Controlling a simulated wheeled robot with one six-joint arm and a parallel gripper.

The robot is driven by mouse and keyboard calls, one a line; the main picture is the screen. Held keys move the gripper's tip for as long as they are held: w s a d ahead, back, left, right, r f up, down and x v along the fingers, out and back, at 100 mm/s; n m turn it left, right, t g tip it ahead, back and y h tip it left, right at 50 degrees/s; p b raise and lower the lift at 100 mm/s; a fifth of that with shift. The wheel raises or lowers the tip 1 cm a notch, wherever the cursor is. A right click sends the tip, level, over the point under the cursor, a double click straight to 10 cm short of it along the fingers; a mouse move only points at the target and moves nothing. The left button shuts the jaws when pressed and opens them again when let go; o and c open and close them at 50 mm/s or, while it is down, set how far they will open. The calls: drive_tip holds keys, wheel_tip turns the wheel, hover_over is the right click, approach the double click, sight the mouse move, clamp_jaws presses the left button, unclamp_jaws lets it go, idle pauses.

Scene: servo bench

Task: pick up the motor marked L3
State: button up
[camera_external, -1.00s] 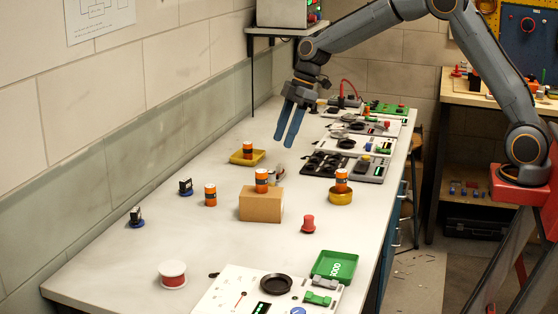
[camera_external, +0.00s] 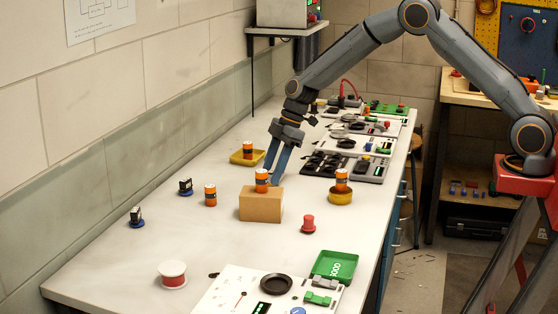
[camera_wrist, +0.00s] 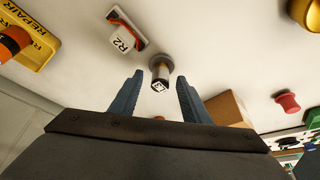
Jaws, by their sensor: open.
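My gripper (camera_external: 274,176) is open and points down just behind the cardboard box in the outside view. In the wrist view its two fingers (camera_wrist: 160,82) stand apart, with a small metal motor (camera_wrist: 161,67) showing between and beyond their tips. That motor has a dark end with a white mark too small to read, and I see no contact. It is largely hidden by the fingers in the outside view. A piece marked R2 (camera_wrist: 125,36) lies to its upper left. I cannot read L3 on anything.
The box (camera_wrist: 229,108) is close right of the fingers. A red knob (camera_external: 308,223) stands farther right.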

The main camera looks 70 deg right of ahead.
drive_tip(key=shift+w+a+f, duration=0.15)
drive_tip(key=shift+f, duration=0.35)
clamp_jaws()
drive_tip(key=shift+r, duration=0.15)
